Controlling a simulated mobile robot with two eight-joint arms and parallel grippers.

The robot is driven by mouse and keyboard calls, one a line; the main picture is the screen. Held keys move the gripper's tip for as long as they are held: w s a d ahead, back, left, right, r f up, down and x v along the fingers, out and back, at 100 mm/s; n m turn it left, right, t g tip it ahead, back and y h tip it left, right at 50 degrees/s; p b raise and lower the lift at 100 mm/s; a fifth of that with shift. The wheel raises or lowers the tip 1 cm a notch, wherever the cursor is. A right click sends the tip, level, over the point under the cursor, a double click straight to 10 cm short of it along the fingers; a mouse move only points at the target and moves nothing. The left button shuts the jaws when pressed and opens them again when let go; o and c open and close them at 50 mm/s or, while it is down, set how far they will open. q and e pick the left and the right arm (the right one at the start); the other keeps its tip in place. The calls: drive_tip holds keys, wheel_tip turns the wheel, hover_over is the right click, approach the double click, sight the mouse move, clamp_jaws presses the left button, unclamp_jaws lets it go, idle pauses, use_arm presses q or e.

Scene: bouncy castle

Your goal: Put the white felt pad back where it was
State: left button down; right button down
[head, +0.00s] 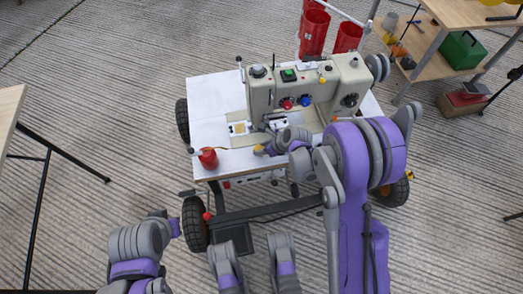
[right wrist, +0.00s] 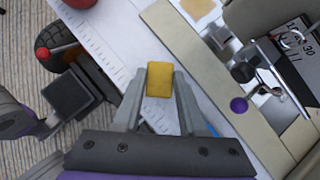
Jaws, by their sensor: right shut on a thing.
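My right gripper (head: 264,149) is over the front of the white table of the sewing machine cart. In the right wrist view its two fingers (right wrist: 160,80) are shut on a small yellow block (right wrist: 160,80), held between the tips above the white tabletop. The same yellow block (head: 258,148) shows as a small spot in the head view. I cannot make out a separate white felt pad against the white tabletop (head: 213,98). Part of my left arm is at the lower left of the head view; its fingers cannot be made out.
The beige sewing machine (head: 262,92) stands behind my right gripper, with a tan square (head: 239,128) on its bed. A red cup-like object (head: 208,158) is at the table's front left. Red bins (head: 314,32) stand behind. A wooden shelf (head: 440,62) is at the upper right.

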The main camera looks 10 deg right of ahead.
wheel_tip(320, 180, down, 2)
drive_tip(key=shift+f, duration=0.15)
drive_tip(key=c, duration=0.9)
unclamp_jaws()
drive_tip(key=shift+f+b, duration=0.1)
drive_tip(key=shift+b, duration=0.25)
drive_tip(key=o, duration=0.4)
drive_tip(key=shift+o, duration=0.2)
